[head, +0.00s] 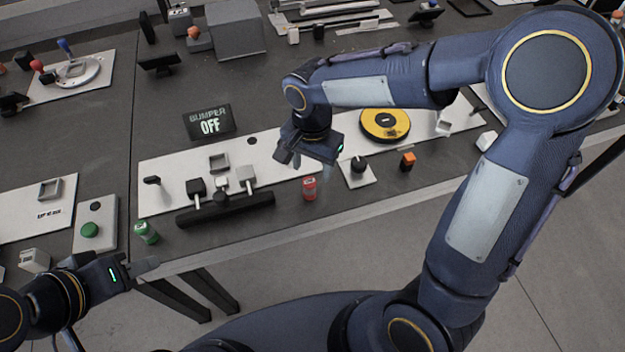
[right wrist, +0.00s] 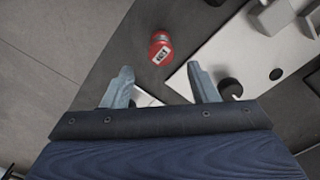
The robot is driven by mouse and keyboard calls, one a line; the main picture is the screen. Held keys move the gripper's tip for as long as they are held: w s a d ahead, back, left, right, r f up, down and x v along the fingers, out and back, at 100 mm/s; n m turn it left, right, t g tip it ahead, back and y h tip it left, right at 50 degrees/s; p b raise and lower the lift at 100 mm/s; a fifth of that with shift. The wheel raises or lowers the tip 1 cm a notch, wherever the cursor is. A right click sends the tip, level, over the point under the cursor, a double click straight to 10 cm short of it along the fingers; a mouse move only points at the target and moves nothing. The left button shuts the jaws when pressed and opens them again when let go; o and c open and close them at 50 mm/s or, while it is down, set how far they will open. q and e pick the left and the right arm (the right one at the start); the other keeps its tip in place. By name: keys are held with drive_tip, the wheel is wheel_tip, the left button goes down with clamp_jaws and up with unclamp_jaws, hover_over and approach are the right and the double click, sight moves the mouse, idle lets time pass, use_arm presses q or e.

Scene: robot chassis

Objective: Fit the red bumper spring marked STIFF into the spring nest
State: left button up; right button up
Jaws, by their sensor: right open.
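The red bumper spring (head: 309,188) stands on the dark bench top near its front edge, just in front of the white panel. It also shows in the right wrist view (right wrist: 160,50), with a white label whose print is too small to read surely. My right gripper (head: 306,168) is open and empty above and behind the spring. In the right wrist view its fingers (right wrist: 160,85) are apart, with the spring beyond the tips. A grey square socket (head: 219,162) on the white panel may be the spring nest. My left gripper (head: 146,268) is at lower left, off the bench's front edge.
A green spring (head: 146,233) stands near the left front corner. A black bar (head: 225,209) lies along the white panel (head: 270,172). A black knob (head: 358,164), an orange block (head: 408,160) and a yellow disc (head: 385,125) lie to the right. A sign (head: 208,122) reads BUMPER OFF.

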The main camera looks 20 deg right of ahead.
sight(309, 181)
drive_tip(key=f, duration=0.7)
drive_tip(key=shift+s+a+f, duration=0.2)
drive_tip(key=shift+a+f, duration=0.1)
drive_tip(key=shift+a, duration=0.05)
drive_tip(key=c, duration=1.1)
drive_tip(key=shift+o, duration=0.2)
drive_tip(key=shift+r, duration=0.1)
